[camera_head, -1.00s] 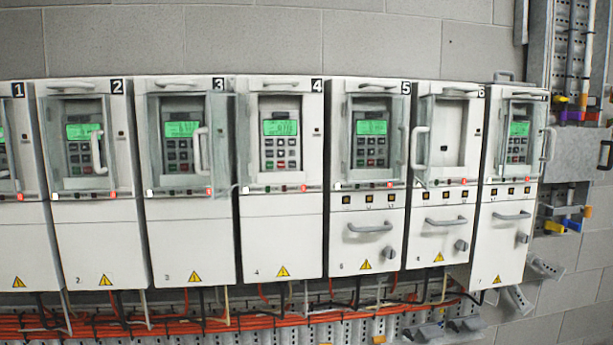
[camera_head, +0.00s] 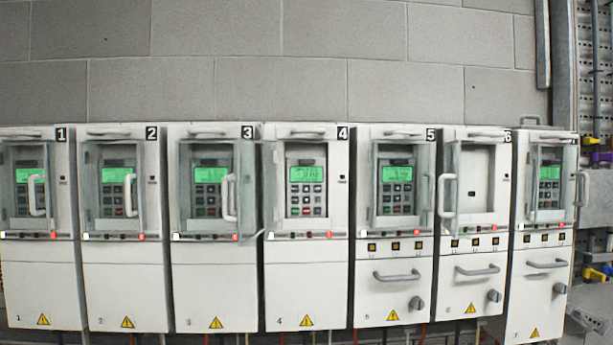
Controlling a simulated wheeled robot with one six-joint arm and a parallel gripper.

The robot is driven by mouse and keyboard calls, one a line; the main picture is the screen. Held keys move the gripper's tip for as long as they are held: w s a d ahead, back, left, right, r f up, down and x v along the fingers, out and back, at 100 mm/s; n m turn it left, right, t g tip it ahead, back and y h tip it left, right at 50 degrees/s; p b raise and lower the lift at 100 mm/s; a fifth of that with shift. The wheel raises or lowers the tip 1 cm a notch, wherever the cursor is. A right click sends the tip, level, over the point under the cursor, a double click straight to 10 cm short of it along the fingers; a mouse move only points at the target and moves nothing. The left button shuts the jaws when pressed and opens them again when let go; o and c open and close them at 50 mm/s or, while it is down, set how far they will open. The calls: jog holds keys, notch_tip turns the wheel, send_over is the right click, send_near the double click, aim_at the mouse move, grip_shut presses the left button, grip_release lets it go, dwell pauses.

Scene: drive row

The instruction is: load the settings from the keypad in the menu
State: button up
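A row of white drive cabinets numbered 1 to 7 hangs on the wall. Each of most cabinets shows a keypad with a lit green screen behind a clear door. The keypad of drive 4 (camera_head: 306,186) is uncovered; its door stands swung open to the left. The keypads of drive 3 (camera_head: 210,188) and drive 5 (camera_head: 396,187) sit behind clear doors with handles. Screen text is too small to read. My gripper is not in view.
Grey block wall (camera_head: 300,90) fills the space above the cabinets.

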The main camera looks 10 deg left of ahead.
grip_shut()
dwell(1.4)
